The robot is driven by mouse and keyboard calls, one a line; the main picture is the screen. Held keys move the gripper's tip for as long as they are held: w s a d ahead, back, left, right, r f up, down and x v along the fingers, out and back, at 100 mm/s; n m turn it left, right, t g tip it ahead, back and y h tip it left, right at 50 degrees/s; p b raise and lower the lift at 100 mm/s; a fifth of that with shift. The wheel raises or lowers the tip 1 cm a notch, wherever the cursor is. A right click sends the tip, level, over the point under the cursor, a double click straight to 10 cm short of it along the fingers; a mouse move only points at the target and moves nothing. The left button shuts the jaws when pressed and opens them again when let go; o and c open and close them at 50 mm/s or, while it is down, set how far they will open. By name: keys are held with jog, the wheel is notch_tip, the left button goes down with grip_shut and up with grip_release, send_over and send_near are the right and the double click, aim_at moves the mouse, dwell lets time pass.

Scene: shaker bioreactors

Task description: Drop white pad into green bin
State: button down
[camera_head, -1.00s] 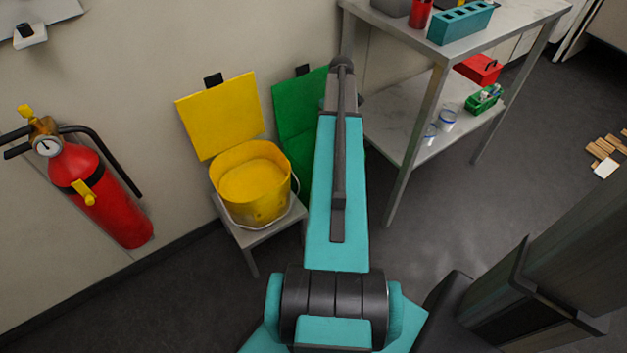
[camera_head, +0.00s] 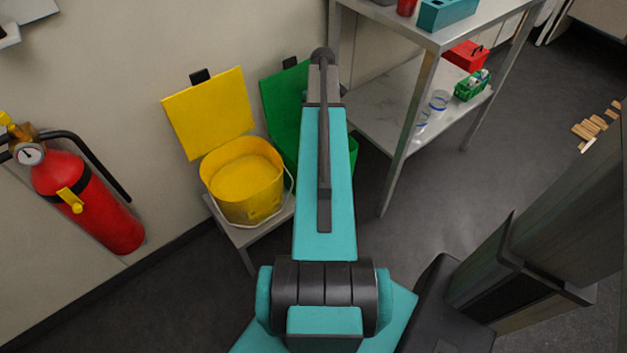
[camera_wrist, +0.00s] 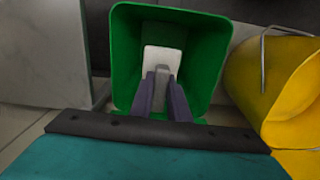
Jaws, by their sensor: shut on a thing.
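The green bin (camera_wrist: 203,57) is open below my gripper in the wrist view. In the head view its raised green lid (camera_head: 282,100) and part of its side show left of and behind my arm, which hides most of it. My gripper (camera_wrist: 163,75) points down over the bin's mouth. Its dark fingers are shut on the white pad (camera_wrist: 162,58), which extends past the fingertips and shows against the bin's interior. I cannot tell how deep the pad hangs. The gripper and pad are hidden in the head view.
A yellow bin (camera_head: 245,190) with a raised lid stands beside the green one on a low stand (camera_head: 250,234). A metal shelf table (camera_head: 398,140) is to the right. A red fire extinguisher (camera_head: 90,200) hangs on the wall at left. Wooden blocks (camera_head: 590,128) lie on the floor far right.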

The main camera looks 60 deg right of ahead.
jog(key=shift+f+b, duration=1.95)
jog(key=shift+f, duration=0.55)
jog(key=c, duration=1.6)
grip_release()
jog(key=shift+r, duration=0.1)
notch_tip(320, 180, up, 14)
jog(key=shift+f+p, duration=0.2)
jog(key=shift+p, duration=1.05)
jog(key=shift+r, duration=0.1)
